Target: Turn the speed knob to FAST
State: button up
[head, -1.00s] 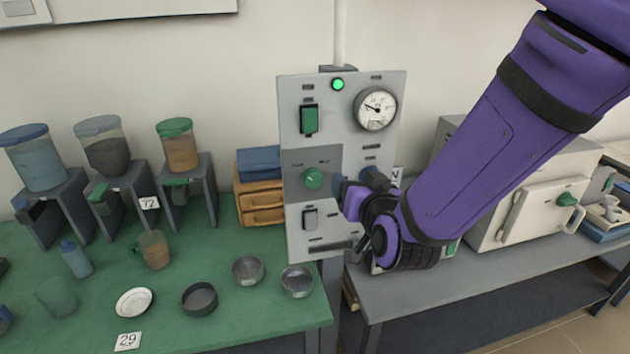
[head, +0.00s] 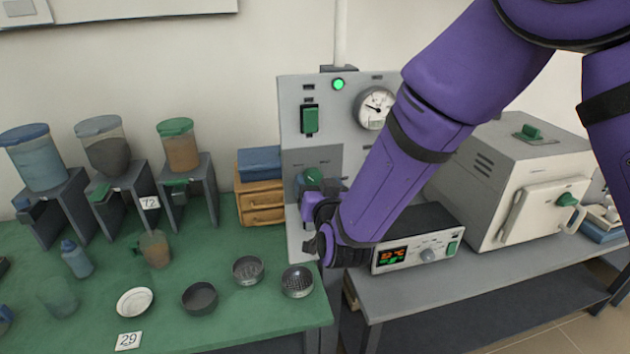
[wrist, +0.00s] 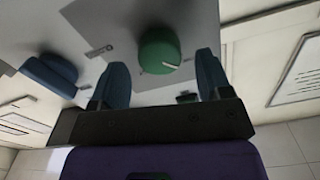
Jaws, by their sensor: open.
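The green round knob (head: 313,176) sits on the grey upright panel (head: 291,128), below the green rocker switch. My gripper (head: 319,190) is in front of the knob, its body just below it in the head view. In the wrist view the knob (wrist: 159,48) shows between my two blue fingers (wrist: 162,62), which stand apart on either side. It carries a white pointer mark towards the lower right of that picture. I cannot tell if the fingers touch it. The labels are too small to read, and my arm hides the panel's lower part.
A green switch (head: 309,119), a lit green lamp (head: 338,84) and a dial gauge (head: 374,107) are on the same panel. A box with a display (head: 416,250) and a furnace (head: 520,190) stand right. Several dishes lie on the green table (head: 240,325).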

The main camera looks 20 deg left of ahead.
jog(key=shift+x, duration=1.05)
jog(key=c, duration=0.9)
